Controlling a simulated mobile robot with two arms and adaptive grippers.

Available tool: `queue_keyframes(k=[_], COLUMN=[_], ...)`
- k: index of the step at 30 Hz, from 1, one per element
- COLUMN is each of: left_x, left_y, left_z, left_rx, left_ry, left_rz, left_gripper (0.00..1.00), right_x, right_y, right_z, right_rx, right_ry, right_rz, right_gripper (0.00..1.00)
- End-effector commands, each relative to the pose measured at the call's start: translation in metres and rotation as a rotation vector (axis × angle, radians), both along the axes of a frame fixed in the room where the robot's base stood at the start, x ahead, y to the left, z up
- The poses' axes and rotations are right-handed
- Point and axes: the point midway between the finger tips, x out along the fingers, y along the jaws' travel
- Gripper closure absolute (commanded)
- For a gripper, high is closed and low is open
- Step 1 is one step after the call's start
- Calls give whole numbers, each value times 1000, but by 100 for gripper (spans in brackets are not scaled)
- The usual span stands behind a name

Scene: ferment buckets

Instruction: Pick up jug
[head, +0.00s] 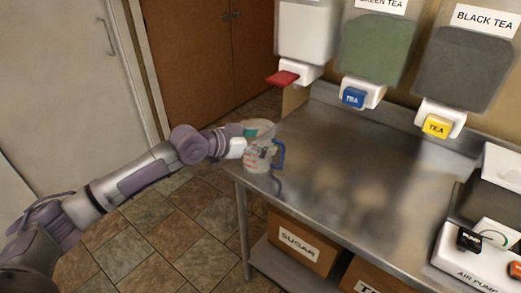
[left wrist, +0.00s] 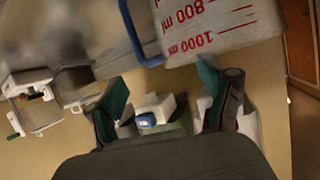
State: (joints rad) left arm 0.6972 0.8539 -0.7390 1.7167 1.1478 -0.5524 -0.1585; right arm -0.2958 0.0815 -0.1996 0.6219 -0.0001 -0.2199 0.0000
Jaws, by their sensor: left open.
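The jug (head: 258,158) is a clear measuring jug with red markings and a blue handle. It stands upright on the left corner of the steel table, its handle toward the right. My left gripper (head: 241,145) is at the jug's left side, near its rim. In the left wrist view the jug (left wrist: 225,25) shows upside down at the top, with the 800 ml and 1000 ml marks and part of the handle. There the left gripper (left wrist: 160,80) has its fingers apart, the right-hand fingertip close to the rim. Whether they touch is unclear. My right gripper is out of view.
The steel table (head: 340,165) is clear right of the jug, up to an air pump (head: 475,262). Several dispensers with coloured taps hang above its back edge, including the black tea one (head: 465,70). A sugar box (head: 300,243) sits on the shelf below.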

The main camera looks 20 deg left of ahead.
Motion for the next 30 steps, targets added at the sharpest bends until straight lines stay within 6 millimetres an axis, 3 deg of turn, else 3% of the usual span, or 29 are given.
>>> queue_keyframes(k=[3, 9, 18, 30], left_x=[14, 34, 36, 36], left_y=[-12, -26, -27, -27], left_z=[-5, -16, -19, -19], left_rx=[-3, -1, 1, 1], left_ry=[1, 0, -1, 1], left_rz=[0, 0, 0, 0], left_gripper=[19, 19, 21, 87], right_x=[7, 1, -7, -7], right_y=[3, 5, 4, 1], right_z=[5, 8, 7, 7], right_rx=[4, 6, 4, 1], right_ry=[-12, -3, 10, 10], right_rz=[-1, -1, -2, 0], right_gripper=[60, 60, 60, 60])
